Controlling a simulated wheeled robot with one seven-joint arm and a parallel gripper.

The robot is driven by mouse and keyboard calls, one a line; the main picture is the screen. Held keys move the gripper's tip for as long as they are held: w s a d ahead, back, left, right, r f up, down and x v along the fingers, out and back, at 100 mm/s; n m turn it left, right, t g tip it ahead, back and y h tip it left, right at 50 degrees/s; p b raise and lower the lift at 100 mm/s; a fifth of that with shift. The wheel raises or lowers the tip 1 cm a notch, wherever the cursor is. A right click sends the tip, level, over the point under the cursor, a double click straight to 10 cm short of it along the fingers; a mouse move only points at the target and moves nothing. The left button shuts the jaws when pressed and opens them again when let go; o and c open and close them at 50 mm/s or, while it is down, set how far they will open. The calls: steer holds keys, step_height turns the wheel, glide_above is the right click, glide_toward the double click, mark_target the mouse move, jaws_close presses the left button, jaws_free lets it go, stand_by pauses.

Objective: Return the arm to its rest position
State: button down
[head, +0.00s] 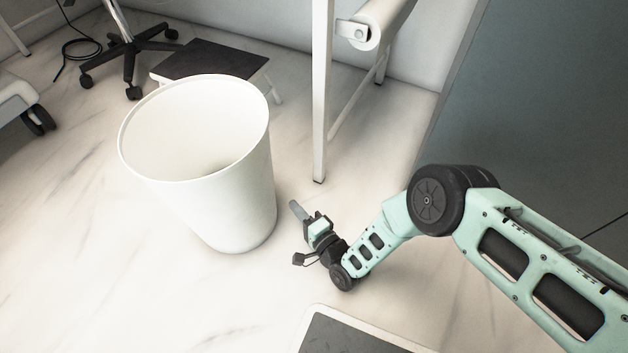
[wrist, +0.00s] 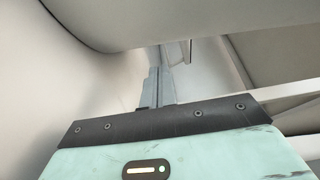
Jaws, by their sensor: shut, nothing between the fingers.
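My gripper (head: 297,210) is at the end of my mint-green arm, low over the floor in the head view. It is just right of a tall white bin and apart from it in that view. The fingers are together with nothing between them; they also show in the wrist view (wrist: 160,85). The arm reaches in from the right edge and bends at a large black joint. No held object shows.
The open white bin (head: 258,195) stands left of my gripper and looks empty. A white metal frame with a paper roll (head: 376,25) stands behind. A black-topped step (head: 210,60) and a wheeled stool base (head: 128,50) are at the back left. Pale floor is clear at front left.

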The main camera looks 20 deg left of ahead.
steer(key=w+a+r+n+g+h+p, duration=0.15)
steer(key=w+r, duration=0.25)
steer(key=r, duration=0.5)
steer(key=w+a+r+n+g+h+p, duration=0.1)
steer(key=w+r+n+g+h+p, duration=0.15)
steer(key=r, duration=0.75)
steer(key=d+r+n+h+p, duration=0.1)
steer(key=d+r+n+p, duration=0.15)
steer(key=r, duration=0.45)
steer(key=d+r+n+h+p, duration=0.2)
steer(key=d+r, duration=0.2)
steer(key=r, duration=0.3)
steer(key=s+d+r+n+g+h+p, duration=0.25)
steer(key=s+d+r, duration=0.35)
steer(key=d+r, duration=0.3)
steer(key=s+d+r+n+g+h+p, duration=0.1)
steer(key=s+d+r+h+p, duration=0.15)
steer(key=s+d+r, duration=0.7)
steer(key=s+d+r+n+g+h+p, duration=0.1)
steer(key=s+d+r+h+p, duration=0.2)
steer(key=d, duration=0.9)
step_height(320, 180, up, 39)
steer(key=s+p, duration=0.1)
steer(key=p, duration=3.6)
steer(key=shift+s+d, duration=0.15)
steer(key=shift+d, duration=0.3)
